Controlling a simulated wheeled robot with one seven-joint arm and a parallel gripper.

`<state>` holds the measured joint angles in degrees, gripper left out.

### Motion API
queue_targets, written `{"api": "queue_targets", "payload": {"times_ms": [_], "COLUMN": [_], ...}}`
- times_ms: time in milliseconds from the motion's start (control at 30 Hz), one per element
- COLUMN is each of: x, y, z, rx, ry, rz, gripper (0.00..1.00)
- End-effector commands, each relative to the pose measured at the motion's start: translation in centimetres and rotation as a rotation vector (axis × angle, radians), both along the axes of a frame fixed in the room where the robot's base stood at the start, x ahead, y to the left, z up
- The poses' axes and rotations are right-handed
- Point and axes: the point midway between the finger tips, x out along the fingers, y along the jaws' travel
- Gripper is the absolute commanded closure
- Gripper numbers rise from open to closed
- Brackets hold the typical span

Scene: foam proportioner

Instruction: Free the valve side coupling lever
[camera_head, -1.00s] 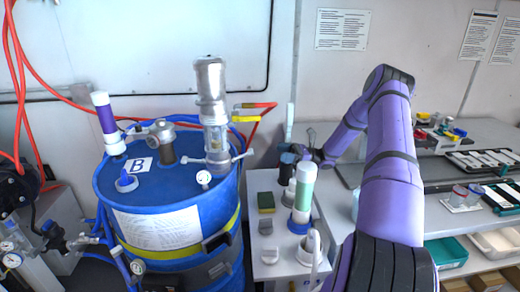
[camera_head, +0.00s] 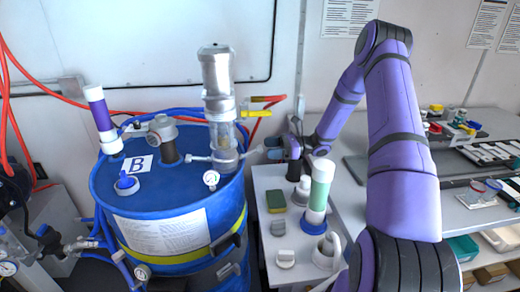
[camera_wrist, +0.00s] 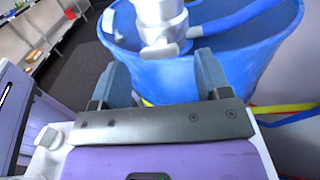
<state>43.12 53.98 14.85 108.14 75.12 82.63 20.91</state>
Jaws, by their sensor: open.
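The blue drum (camera_head: 225,200) marked B carries a clear-and-metal pump column (camera_head: 217,80) with a pale fitting (camera_head: 225,158) at its foot. Behind the column, to its right, are an orange-red lever (camera_head: 265,98) and a yellow lever (camera_head: 258,113); I cannot tell which is the valve side coupling lever. My gripper (camera_head: 270,150) is just right of the drum's rim, pointing at the column. In the wrist view my gripper (camera_wrist: 162,80) is open and empty, with the drum (camera_wrist: 240,60) beyond it. A pale fitting with a small tab (camera_wrist: 160,50) shows ahead between the fingers, apart from them.
A grey cart right of the drum holds a green-and-white bottle (camera_head: 319,190), a sponge (camera_head: 276,201) and small grey items. A workbench (camera_head: 465,215) with trays stands at right. Blue and red hoses run behind the drum. A purple-and-white cylinder (camera_head: 102,115) stands at the drum's left.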

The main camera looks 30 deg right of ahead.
Motion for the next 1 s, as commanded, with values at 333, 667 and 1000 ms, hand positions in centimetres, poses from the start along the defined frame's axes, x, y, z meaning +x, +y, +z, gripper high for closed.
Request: {"api": "queue_targets", "payload": {"times_ms": [333, 667, 1000], "x": [1.5, 1.7, 1.7], "y": [3.7, 4.0, 4.0], "z": [0.0, 0.0, 0.0], "rx": [0.001, 0.001, 0.001], "ry": [0.001, 0.0, 0.0], "rz": [0.001, 0.0, 0.0], "gripper": [0.3, 0.3, 0.98]}}
